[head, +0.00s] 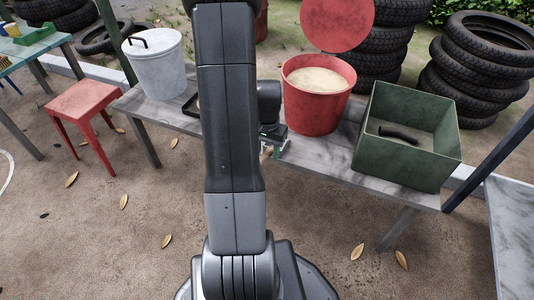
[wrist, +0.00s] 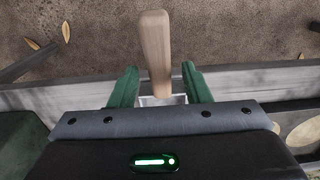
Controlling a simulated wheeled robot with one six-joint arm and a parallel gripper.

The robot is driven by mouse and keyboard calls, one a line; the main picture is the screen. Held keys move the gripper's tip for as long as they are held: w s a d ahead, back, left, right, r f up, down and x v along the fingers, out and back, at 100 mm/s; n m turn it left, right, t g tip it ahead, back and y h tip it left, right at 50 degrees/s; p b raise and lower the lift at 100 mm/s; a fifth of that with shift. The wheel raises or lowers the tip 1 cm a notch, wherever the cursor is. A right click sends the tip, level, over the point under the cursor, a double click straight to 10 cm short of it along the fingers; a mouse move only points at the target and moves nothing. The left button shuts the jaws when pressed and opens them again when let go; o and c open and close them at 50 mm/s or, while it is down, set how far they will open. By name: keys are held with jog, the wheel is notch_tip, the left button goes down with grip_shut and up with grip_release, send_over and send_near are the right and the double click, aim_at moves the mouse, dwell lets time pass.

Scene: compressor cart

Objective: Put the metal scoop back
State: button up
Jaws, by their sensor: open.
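The scoop's wooden handle (wrist: 155,48) shows in the wrist view, pointing away from my gripper (wrist: 160,88). A small pale piece, likely the scoop's metal part, shows at the handle's near end; the rest is hidden under my gripper. The two green fingers stand apart, one on each side of the handle's near end, with gaps visible. In the head view my gripper (head: 272,147) is low at the front edge of the grey bench, mostly hidden behind my arm. The scoop cannot be made out clearly there.
On the bench (head: 315,158) stand a red bucket (head: 310,112) of pale grainy material with its red lid (head: 338,22) raised, a green crate (head: 400,156) holding a dark curved object (head: 399,134), and a lidded white bucket (head: 158,72). A red stool (head: 84,100) stands left.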

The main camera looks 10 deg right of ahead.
notch_tip(320, 180, up, 9)
jog(key=p, duration=0.2)
dwell(1.2)
